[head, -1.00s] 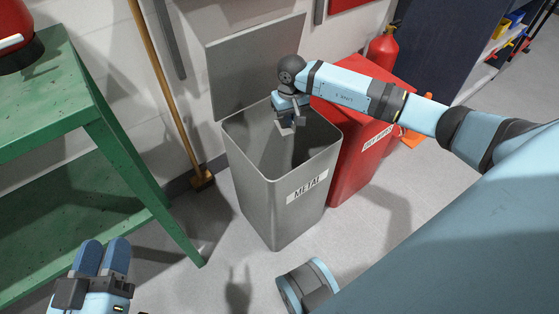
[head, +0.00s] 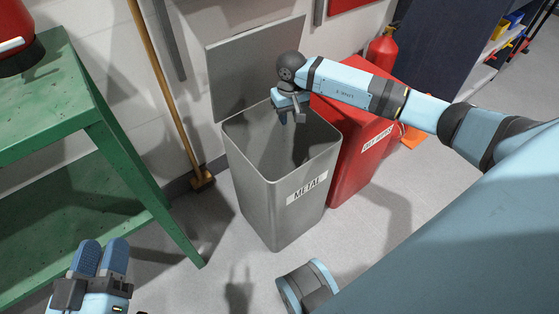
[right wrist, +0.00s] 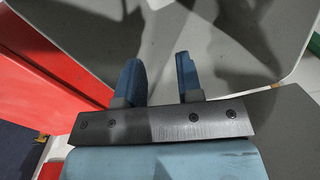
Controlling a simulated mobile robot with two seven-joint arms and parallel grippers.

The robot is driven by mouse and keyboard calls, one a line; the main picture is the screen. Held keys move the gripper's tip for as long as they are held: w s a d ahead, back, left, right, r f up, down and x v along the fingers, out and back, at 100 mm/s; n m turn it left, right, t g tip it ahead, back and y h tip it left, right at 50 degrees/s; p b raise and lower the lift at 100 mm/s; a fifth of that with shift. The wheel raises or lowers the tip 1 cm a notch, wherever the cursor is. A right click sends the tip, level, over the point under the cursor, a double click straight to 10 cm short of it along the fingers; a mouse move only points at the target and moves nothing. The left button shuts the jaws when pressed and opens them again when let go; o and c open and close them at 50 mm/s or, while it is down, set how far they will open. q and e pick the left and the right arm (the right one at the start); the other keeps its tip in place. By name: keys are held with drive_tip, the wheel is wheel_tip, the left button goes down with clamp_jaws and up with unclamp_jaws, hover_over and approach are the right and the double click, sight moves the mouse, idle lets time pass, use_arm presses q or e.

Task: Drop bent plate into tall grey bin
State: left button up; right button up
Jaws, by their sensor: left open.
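The tall grey bin (head: 262,195) with the METAL label stands open on the floor in the middle of the head view. My right gripper (head: 291,118) points down over its mouth. In the right wrist view the two blue fingers of my right gripper (right wrist: 160,75) are apart with nothing between them, and the bin's grey inside (right wrist: 225,40) shows beyond. The bent plate is not visible in either current view; the bin's bottom is hidden in the head view. My left gripper (head: 101,258) is open and empty at the lower left, away from the bin.
A red bin (head: 352,160) stands against the grey bin's right side. A grey lid panel (head: 255,65) rises behind it. A green table (head: 110,150) and a broom (head: 170,100) are at left. A fire extinguisher (head: 382,48) stands behind the red bin.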

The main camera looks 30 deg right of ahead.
use_arm(q)
drive_tip(key=r+p, duration=0.1)
drive_tip(key=r+t+p, duration=0.1)
drive_tip(key=r, duration=0.1)
drive_tip(key=r+t+p, duration=0.1)
drive_tip(key=r, duration=0.1)
drive_tip(key=shift+s+a+n, duration=0.2)
drive_tip(key=shift+s+n, duration=0.05)
drive_tip(key=shift+n, duration=0.05)
use_arm(e)
wheel_tip(320, 180, up, 12)
drive_tip(key=shift+f, duration=0.1)
